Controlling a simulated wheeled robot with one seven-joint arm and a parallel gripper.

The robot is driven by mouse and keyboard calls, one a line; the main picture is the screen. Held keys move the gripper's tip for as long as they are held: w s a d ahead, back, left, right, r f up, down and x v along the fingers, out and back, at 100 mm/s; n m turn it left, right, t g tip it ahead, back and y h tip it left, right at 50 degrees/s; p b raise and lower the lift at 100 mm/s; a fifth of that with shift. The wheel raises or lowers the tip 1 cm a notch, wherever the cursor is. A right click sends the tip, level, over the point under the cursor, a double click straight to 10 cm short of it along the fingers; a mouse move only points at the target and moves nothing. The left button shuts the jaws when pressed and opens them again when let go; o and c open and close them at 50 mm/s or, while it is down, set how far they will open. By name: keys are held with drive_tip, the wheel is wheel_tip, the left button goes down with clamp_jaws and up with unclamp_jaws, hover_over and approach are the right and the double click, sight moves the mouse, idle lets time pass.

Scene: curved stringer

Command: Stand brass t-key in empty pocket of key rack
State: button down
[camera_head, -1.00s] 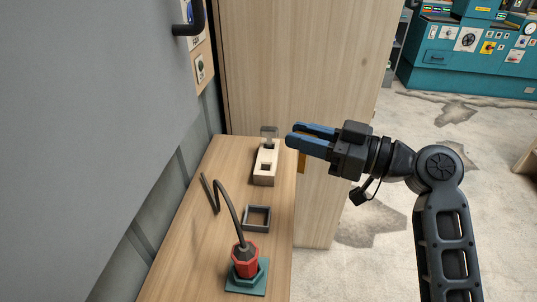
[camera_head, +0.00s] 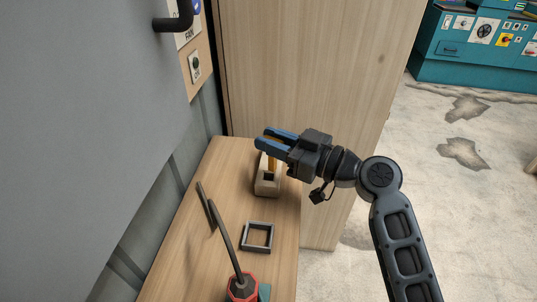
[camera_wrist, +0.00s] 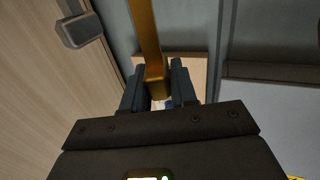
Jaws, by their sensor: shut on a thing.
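My gripper (camera_head: 264,137) is shut on the brass t-key (camera_head: 272,164) and holds it over the key rack (camera_head: 267,188). The key hangs below the fingers in the head view, overlapping the rack's far part. I cannot tell whether its lower end touches the rack. The rack is a pale block on the bench, with a dark square pocket showing near its front. Its far end is hidden behind my gripper. In the wrist view, the brass bar of the key (camera_wrist: 148,45) runs between the two fingers (camera_wrist: 157,82).
A grey square frame (camera_head: 257,237) lies on the wooden bench (camera_head: 195,250). Nearer stands a red plug-like piece (camera_head: 242,289) with a dark bent rod rising from it. A grey panel is at left and a tall wooden cabinet (camera_head: 310,70) behind. Open floor lies to the right.

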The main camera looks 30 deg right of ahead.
sight(275, 160)
drive_tip(key=shift+w+a+f, duration=0.3)
drive_tip(key=shift+a+f, duration=0.1)
drive_tip(key=shift+f, duration=1.85)
drive_tip(key=shift+f, duration=0.2)
drive_tip(key=c, duration=0.9)
unclamp_jaws()
drive_tip(key=shift+s+r, duration=0.1)
drive_tip(key=shift+r, duration=0.15)
drive_tip(key=b+v, duration=0.2)
drive_tip(key=v, duration=1)
drive_tip(key=shift+f, duration=0.1)
drive_tip(key=shift+d, duration=0.1)
